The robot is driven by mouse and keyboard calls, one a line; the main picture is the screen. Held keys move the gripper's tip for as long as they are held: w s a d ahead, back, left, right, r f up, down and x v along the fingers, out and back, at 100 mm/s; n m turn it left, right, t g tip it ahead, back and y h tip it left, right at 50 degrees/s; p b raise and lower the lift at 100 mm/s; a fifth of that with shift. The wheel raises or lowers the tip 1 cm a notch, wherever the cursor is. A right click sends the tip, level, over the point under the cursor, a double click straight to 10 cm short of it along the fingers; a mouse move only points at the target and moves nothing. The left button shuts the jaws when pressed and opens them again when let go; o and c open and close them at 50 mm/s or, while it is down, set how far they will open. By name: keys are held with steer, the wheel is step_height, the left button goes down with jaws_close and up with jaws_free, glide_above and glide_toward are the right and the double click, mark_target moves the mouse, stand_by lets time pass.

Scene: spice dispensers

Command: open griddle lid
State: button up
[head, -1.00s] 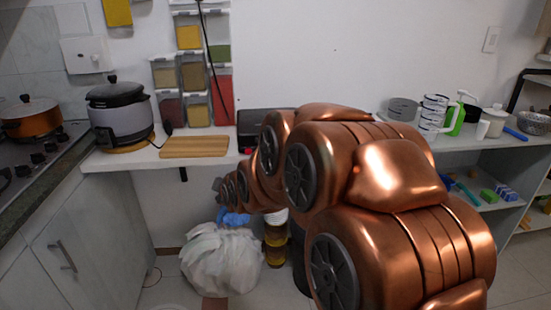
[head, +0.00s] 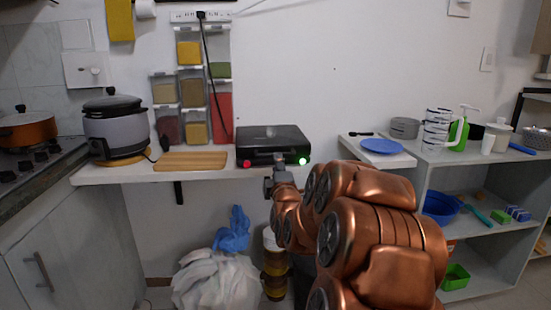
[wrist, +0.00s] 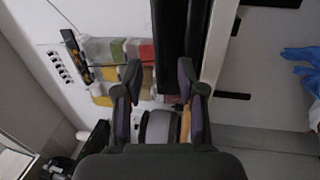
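The black griddle (head: 262,146) sits on the white counter against the wall in the head view. Its lid looks shut. A red light shows on its front left and a green light on its front right. In the wrist view, a long dark body that looks like the griddle (wrist: 169,40) stands at the top, just beyond the fingertips. My gripper (head: 279,168) is in front of the griddle, near the counter edge, and small in the head view. In the wrist view my gripper (wrist: 160,76) has its two fingers apart with nothing between them.
A wooden board (head: 190,161) and a grey cooker (head: 115,128) stand left of the griddle. Spice dispensers (head: 192,90) hang on the wall behind, with a black cord (head: 212,75). A blue plate (head: 381,146) lies right. A white bag (head: 215,282) is below the counter.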

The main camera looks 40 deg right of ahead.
steer(key=shift+x, duration=3.15)
jaws_close()
